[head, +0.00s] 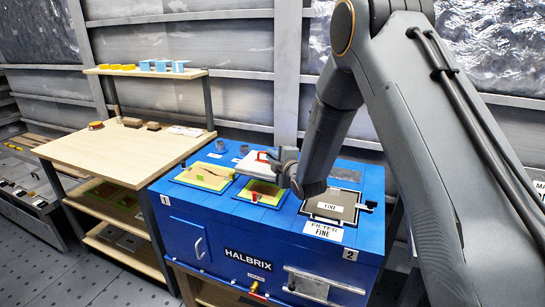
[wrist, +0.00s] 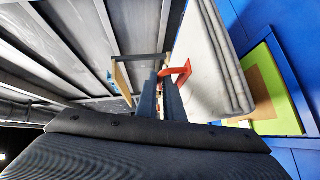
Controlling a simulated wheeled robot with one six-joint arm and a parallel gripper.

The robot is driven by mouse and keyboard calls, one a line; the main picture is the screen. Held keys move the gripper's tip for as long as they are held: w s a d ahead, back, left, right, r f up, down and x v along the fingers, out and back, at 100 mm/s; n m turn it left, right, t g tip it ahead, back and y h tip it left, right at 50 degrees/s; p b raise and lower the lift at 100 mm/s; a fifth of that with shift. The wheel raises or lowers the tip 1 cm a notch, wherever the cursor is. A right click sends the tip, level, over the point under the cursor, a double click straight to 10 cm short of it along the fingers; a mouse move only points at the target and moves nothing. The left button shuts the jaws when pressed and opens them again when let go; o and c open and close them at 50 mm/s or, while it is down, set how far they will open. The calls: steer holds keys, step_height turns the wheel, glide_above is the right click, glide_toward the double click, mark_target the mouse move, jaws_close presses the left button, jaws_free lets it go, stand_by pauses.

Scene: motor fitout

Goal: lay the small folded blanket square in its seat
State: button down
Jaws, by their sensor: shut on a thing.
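My gripper (head: 279,164) is shut on the red tab (wrist: 181,72) of a small pale folded blanket square (head: 253,165). In the wrist view the blanket (wrist: 213,60) shows its stacked layers beside the fingers (wrist: 166,95). The blanket is over the back part of the middle green-edged recess (head: 262,192) in the blue cabinet top; I cannot tell the exact gap beneath it. That recess shows a brown floor. A second green-edged recess (head: 206,175), to the left, shows a tan, partly uneven surface. My gripper hides part of the middle recess's right side.
The blue cabinet (head: 215,235) also bears a dark filter panel (head: 331,206) marked FINE on the right. A small red knob (head: 254,197) stands at the middle recess's front. Grey round fittings (head: 220,145) stand behind. A wooden bench (head: 125,150) with small items is at left.

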steer(key=shift+f, duration=0.15)
steer(key=shift+f+b, duration=1.25)
steer(key=shift+f, duration=0.35)
steer(key=shift+f+b, duration=1.4)
steer(key=shift+f, duration=0.35)
stand_by(2.1)
steer(key=c, duration=1.8)
jaws_free()
steer(key=shift+s, duration=0.1)
